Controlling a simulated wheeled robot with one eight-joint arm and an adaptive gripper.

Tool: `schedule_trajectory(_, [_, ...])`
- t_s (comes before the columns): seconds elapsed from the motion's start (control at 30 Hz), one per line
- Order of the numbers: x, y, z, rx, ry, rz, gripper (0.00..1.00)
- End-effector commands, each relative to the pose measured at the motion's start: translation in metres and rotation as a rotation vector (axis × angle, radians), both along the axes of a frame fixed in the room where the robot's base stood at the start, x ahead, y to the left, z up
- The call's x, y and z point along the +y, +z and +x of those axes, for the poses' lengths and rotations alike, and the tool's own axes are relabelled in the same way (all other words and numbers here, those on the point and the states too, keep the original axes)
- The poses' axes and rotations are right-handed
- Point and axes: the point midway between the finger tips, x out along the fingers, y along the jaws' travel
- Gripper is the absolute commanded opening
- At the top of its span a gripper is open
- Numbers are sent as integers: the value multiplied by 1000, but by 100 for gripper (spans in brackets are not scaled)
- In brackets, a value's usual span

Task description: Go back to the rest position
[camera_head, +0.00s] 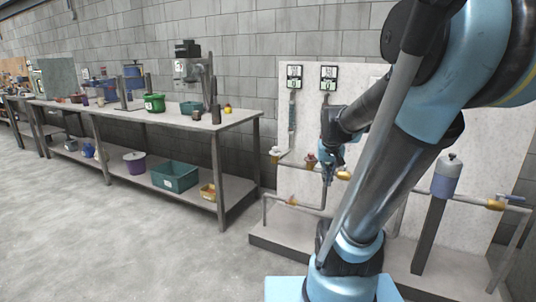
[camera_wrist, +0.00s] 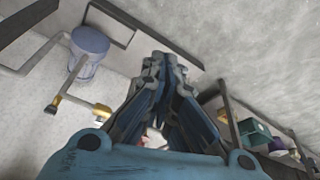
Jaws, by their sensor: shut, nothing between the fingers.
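My gripper (camera_head: 329,180) shows in the head view at the pipe rig, in front of the pale panel (camera_head: 392,84). It points down beside the pipe with its brass fittings, and I cannot tell whether it touches them. In the wrist view my gripper (camera_wrist: 164,62) has its fingers together and nothing is seen held between them. My own arm covers much of the right half of the head view and hides part of the panel and pipes.
A blue-grey canister (camera_head: 447,178) stands on a post to the right; it also shows in the wrist view (camera_wrist: 89,42). A long workbench (camera_head: 180,122) with bins and tools stands at the left. The concrete floor (camera_head: 120,240) in front is clear. A low plinth (camera_head: 275,243) carries the rig.

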Motion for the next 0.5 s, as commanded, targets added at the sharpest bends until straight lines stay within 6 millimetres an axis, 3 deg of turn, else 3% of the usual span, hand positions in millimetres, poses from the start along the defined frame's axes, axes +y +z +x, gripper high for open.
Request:
schedule_trajectory(0.2, [10,-18,-58,28,43,5,0])
schedule_trajectory(0.5, [19,-52,-125,66,97,13,0])
